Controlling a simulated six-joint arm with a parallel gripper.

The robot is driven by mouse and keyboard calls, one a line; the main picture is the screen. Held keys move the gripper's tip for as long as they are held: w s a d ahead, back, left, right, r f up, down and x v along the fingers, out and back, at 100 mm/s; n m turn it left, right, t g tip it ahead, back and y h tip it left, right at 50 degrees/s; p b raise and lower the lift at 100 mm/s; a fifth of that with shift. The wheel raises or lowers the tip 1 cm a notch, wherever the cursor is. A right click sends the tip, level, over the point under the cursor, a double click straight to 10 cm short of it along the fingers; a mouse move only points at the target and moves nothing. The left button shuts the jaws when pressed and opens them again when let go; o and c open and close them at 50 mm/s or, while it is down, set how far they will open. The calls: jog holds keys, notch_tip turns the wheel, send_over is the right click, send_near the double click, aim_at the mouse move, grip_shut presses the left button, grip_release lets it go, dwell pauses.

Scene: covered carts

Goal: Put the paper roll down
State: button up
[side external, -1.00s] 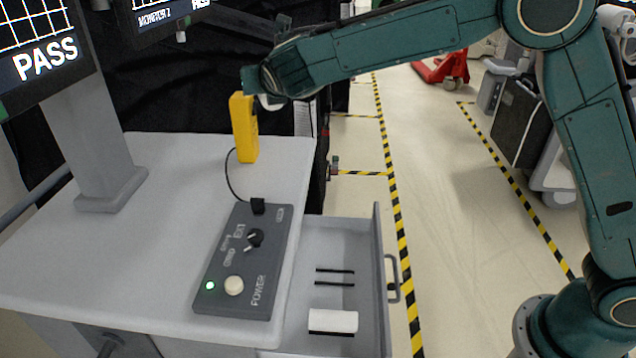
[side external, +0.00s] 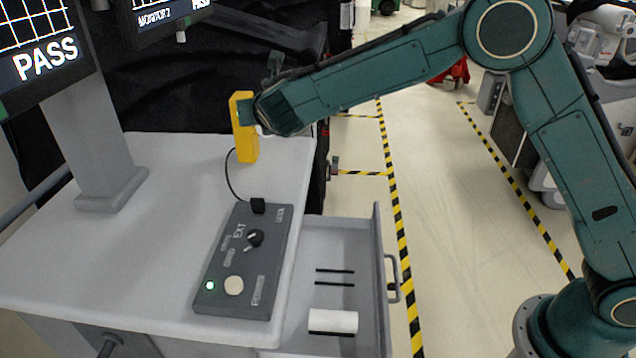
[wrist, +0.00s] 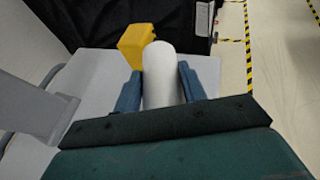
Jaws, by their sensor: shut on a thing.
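A white paper roll (wrist: 160,75) stands between the two blue fingers of my gripper (wrist: 160,85) in the wrist view, and the gripper is shut on it. In the side external view my gripper (side external: 250,115) is at the far end of the cart top, in front of the upper part of a yellow device. The held roll is almost fully hidden there, so I cannot tell whether it touches the cart top. Another white roll (side external: 333,321) lies in the open drawer (side external: 345,245), at its near end.
The yellow device (side external: 246,153) stands upright close to my gripper and also shows in the wrist view (wrist: 137,42). A cable links it to the grey control box (side external: 244,262), which has a lit green light. A monitor post (side external: 95,150) stands at left. The cart top (side external: 160,240) is bare between them.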

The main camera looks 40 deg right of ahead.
jog(key=shift+f, duration=6.4)
jog(key=shift+f, duration=0.15)
jog(key=o, duration=1.1)
jog(key=shift+c, duration=0.2)
jog(key=v, duration=1.2)
